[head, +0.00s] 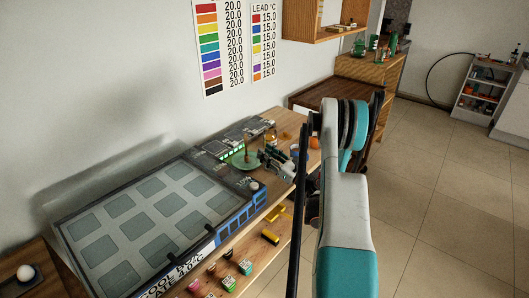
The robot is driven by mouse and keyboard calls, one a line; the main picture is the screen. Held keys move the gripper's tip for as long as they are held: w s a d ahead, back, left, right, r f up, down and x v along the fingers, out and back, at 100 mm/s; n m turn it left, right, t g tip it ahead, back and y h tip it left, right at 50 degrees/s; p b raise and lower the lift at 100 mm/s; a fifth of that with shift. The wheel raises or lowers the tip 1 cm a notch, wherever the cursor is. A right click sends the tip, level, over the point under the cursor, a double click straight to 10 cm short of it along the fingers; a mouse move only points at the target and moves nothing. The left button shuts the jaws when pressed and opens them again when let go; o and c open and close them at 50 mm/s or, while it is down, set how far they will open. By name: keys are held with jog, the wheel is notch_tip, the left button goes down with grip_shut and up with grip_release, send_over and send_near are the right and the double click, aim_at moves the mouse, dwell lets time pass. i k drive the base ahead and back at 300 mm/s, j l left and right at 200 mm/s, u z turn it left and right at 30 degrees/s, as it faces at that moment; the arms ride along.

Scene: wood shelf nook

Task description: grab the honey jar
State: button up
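A small amber jar (270,139), which looks like the honey jar, stands on the wooden worktop (290,122) near the wall, around the middle of the head view. My arm reaches in from the lower right. My gripper (272,158) is at the worktop, just in front of the jar in the picture, and hides part of its lower side. The gripper is small and dark here, so I cannot tell whether its fingers are open or shut, or whether they touch the jar.
A green dish (243,161) lies left of the gripper, and an orange round thing (314,142) lies to its right. A large panelled cool box (150,215) fills the left. Small boxes (228,282) sit on a lower shelf. Floor (430,200) at right is clear.

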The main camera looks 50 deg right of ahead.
aim_at(270, 139)
jog(key=z, duration=1.3)
